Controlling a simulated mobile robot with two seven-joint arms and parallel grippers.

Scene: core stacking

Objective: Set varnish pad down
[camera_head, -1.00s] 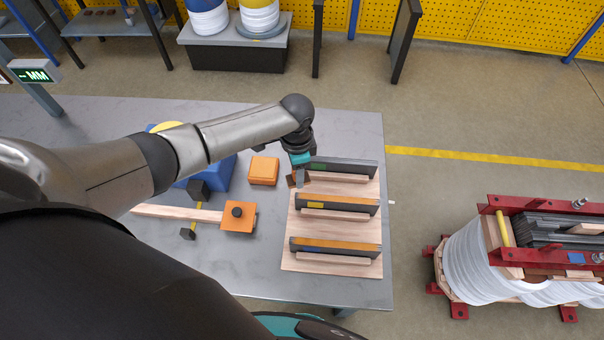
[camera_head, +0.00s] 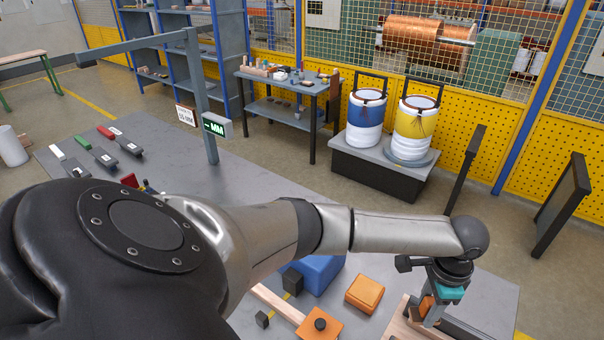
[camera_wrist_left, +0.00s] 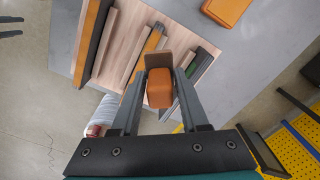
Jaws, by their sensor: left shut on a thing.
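My left gripper (camera_head: 424,312) is shut on the orange varnish pad (camera_wrist_left: 159,90), which sits between the two fingers in the left wrist view. A brown flat part shows at the pad's far end. In the head view the pad (camera_head: 426,304) is partly hidden by the fingers. The gripper is over the wooden board (camera_wrist_left: 122,48) with its slotted strips, near the board's far end. I cannot tell whether the pad touches the board.
An orange box (camera_head: 364,293) stands on the grey table beside the board. An orange block with a black knob (camera_head: 319,325) and a blue box (camera_head: 318,272) are to its left. A sign post (camera_head: 203,105) rises from the table. Several dark blocks (camera_head: 104,156) lie at the far left.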

